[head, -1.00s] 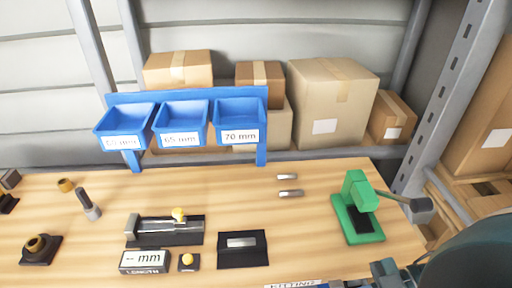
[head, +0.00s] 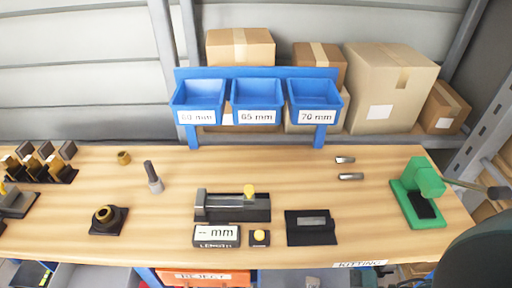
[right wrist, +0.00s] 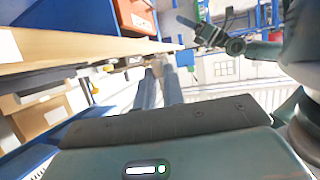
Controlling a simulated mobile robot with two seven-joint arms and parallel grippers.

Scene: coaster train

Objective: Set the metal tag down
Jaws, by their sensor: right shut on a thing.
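A metal tag (head: 312,221) lies on a black pad (head: 297,238) in the head view. Two more small metal tags (head: 345,160) (head: 350,177) lie loose behind it on the bench. My right gripper shows only as a teal and dark body (right wrist: 170,125) across the bottom of the right wrist view. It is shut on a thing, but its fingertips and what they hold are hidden. A dark gripper, seemingly my left one (right wrist: 208,33), is at the top of that view, away from the bench. Its jaw opening is unclear.
A length gauge (head: 232,208) with a "mm" display (head: 216,236) stands left of the pad. A yellow button (head: 260,237) sits between them. A green press (head: 418,190) stands right. Blue labelled bins (head: 256,92) hang at the back. Bare bench lies around the loose tags.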

